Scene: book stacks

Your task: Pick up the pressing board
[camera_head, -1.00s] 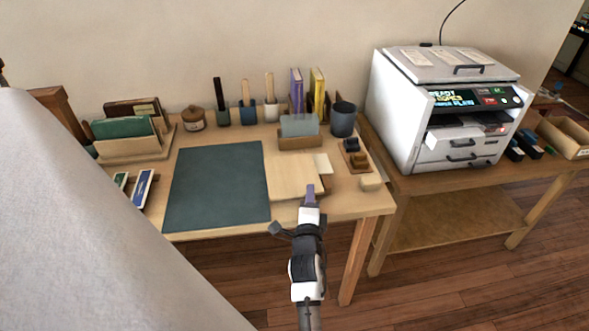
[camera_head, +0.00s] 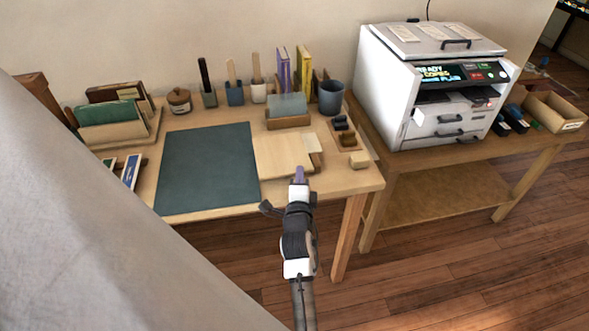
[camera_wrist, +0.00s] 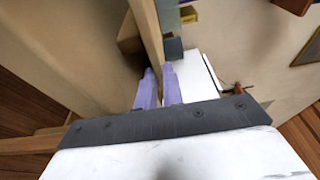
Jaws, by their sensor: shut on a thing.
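The pressing board (camera_head: 280,155) is a flat, pale wooden board at the front of the desk, right of the dark green mat. My gripper (camera_head: 299,176) is at its front right edge, with purple fingers. In the wrist view the board (camera_wrist: 147,35) shows as a thin tan edge running up from between the two fingers (camera_wrist: 158,84). The gripper is shut on that edge. I cannot tell clearly whether the board is off the desk top. The contact is partly hidden by my gripper in the head view.
The green cutting mat (camera_head: 208,167) lies left of the board. A small wooden block (camera_head: 359,160) and a tray of dark pieces (camera_head: 343,132) are to the right. A card holder (camera_head: 287,112) and a grey cup (camera_head: 331,98) stand behind. A printer (camera_head: 435,85) is on the right-hand table.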

